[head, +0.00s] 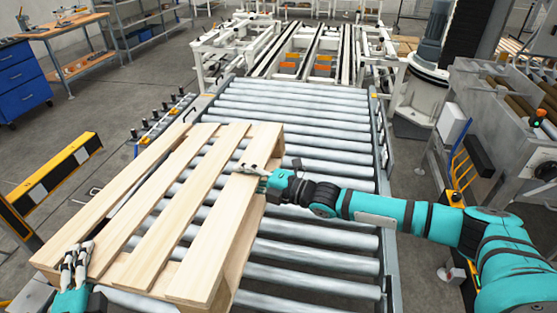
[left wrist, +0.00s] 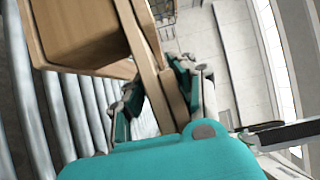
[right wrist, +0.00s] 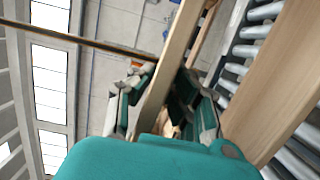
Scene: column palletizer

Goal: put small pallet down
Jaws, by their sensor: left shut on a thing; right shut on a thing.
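The small wooden pallet (head: 150,235) lies over the left part of the roller conveyor (head: 300,122), turned at an angle to the rollers, with its left side reaching past the conveyor edge. My left gripper (head: 77,258) is shut on the pallet's near left end; the left wrist view shows a board (left wrist: 160,85) between its fingers. My right gripper (head: 258,170) is shut on the pallet's right side; the right wrist view shows a board (right wrist: 170,75) between its fingers. I cannot tell whether the pallet's underside touches the rollers.
Bare rollers lie beyond the pallet and to its right. A yellow and black barrier (head: 50,180) stands at the left. A grey machine (head: 495,130) stands at the right. White conveyor frames (head: 300,50) continue at the back. A blue drawer cabinet (head: 22,82) is far left.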

